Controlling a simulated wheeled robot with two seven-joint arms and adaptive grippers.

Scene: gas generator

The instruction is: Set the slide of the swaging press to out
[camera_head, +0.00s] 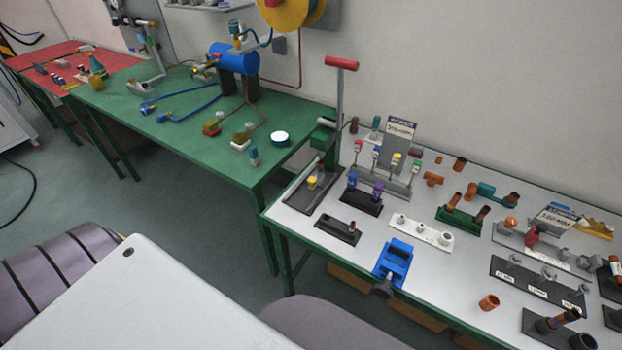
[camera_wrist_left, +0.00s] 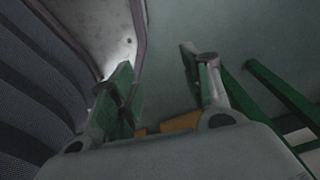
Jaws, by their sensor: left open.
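What looks like the swaging press stands at the left end of the white-topped table. It has a dark base plate (camera_head: 296,196), a tall grey lever with a red handle (camera_head: 341,62) and a green block (camera_head: 322,134). A small yellow part (camera_head: 312,182) sits on its base. I cannot tell which part is the slide or how it is set. My left gripper (camera_wrist_left: 156,62) shows only in the left wrist view. Its fingers are apart with nothing between them, over the floor and away from the press. My right gripper is in neither view.
The white-topped table (camera_head: 463,260) holds a blue vise (camera_head: 394,260) at its front edge, racks and copper fittings. A green table (camera_head: 190,130) with a blue tank (camera_head: 233,58) adjoins at left. Grey chair-like shapes (camera_head: 325,322) stand in front.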

